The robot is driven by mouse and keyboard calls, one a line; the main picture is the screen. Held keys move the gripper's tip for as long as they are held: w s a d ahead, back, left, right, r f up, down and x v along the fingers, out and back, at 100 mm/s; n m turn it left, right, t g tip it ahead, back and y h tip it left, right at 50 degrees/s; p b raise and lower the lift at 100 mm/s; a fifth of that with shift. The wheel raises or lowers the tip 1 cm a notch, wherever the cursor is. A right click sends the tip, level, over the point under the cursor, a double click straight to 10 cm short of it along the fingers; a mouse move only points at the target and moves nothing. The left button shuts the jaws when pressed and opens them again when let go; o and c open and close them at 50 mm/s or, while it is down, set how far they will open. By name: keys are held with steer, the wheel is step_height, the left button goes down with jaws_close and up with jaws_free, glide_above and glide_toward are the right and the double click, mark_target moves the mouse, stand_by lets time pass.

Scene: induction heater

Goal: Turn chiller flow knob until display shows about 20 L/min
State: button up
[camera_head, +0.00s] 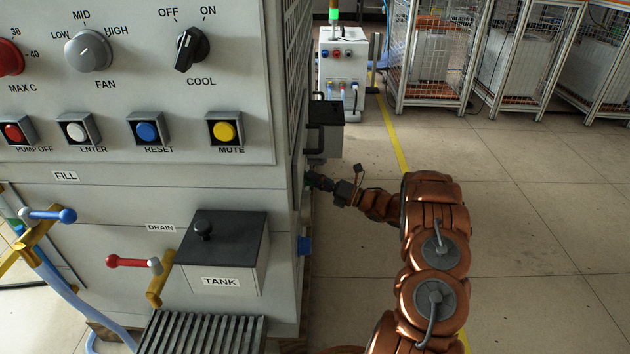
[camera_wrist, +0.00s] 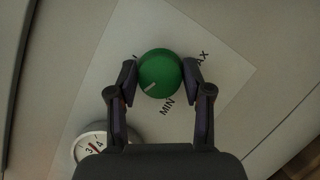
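The round green knob (camera_wrist: 160,73) sits on a pale panel plate in the wrist view. Its white pointer line is toward the lower left. MIN is printed below the knob and MAX, partly covered, to its right. My gripper (camera_wrist: 160,76) has one finger on either side of the knob, and both fingertips appear to touch it. In the head view my gripper (camera_head: 325,184) reaches the right side of the grey cabinet (camera_head: 130,200), where the knob is mostly hidden. No flow display reading shows in either view.
A round dial gauge (camera_wrist: 91,150), partly hidden by my gripper, is at the lower left. A dark box (camera_head: 325,128) juts from the cabinet side above my gripper. A blue fitting (camera_head: 305,245) is below. The floor (camera_head: 540,230) to the right is clear.

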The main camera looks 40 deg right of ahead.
steer(key=o, duration=0.3)
steer(key=shift+o, duration=0.2)
steer(key=v, duration=1.2)
stand_by(0.3)
